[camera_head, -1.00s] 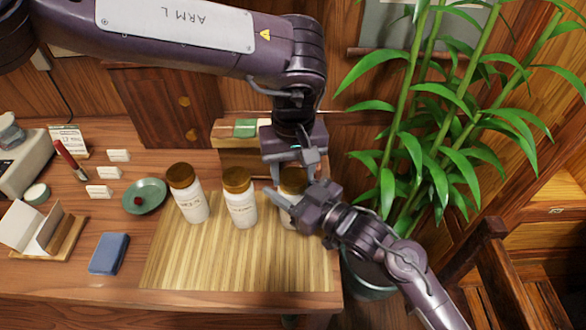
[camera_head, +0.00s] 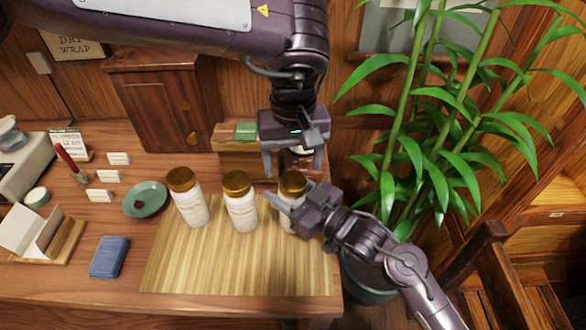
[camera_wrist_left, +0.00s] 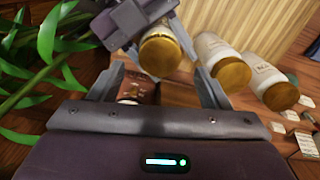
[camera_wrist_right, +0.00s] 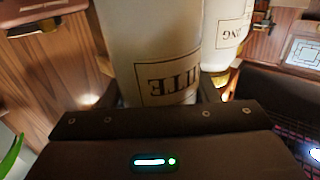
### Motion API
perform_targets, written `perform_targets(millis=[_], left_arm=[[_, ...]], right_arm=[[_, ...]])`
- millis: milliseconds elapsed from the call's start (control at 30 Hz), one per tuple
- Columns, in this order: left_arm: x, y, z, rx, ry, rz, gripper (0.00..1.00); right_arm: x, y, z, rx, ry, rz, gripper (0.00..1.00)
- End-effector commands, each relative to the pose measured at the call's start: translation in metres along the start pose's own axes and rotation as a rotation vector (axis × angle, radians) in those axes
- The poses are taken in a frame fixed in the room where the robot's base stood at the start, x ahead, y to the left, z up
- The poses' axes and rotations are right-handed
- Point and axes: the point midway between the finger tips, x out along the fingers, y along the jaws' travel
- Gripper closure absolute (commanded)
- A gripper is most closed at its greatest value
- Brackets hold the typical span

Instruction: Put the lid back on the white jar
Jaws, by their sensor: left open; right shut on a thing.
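The white jar (camera_head: 290,218) stands upright at the right of the bamboo mat, partly hidden by my right gripper (camera_head: 294,212), which is shut around its body. Its label shows the letters "ITE" in the right wrist view (camera_wrist_right: 168,80). The gold lid (camera_head: 293,183) sits on top of this jar and looks level. In the left wrist view the lid (camera_wrist_left: 160,55) is near my left fingertips. My left gripper (camera_head: 293,168) is open and empty, above and behind the lid, apart from it.
Two more gold-lidded jars, the middle one (camera_head: 239,203) and the left one (camera_head: 188,198), stand on the bamboo mat (camera_head: 235,268). A dark tin (camera_wrist_left: 137,90) is behind the left gripper. A plant (camera_head: 430,150) crowds the right. The mat's front is clear.

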Motion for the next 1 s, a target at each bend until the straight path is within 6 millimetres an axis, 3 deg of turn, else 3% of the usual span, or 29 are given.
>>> perform_targets(millis=[367, 533, 667, 1000], left_arm=[[-0.005, 0.000, 0.000, -0.001, -0.001, 0.000, 0.33], [-0.006, 0.000, 0.000, -0.091, -0.001, 0.000, 0.33], [-0.008, 0.001, 0.000, -0.297, 0.000, 0.002, 0.33], [-0.014, 0.002, 0.000, -1.071, 0.001, 0.005, 0.33]], right_arm=[[0.000, -0.001, 0.001, 0.001, -0.002, -0.001, 1.00], [0.000, 0.000, 0.001, 0.001, -0.002, -0.001, 1.00], [0.000, 0.000, 0.001, 0.001, -0.002, -0.001, 1.00], [0.000, 0.000, 0.001, 0.001, -0.001, -0.001, 1.00]])
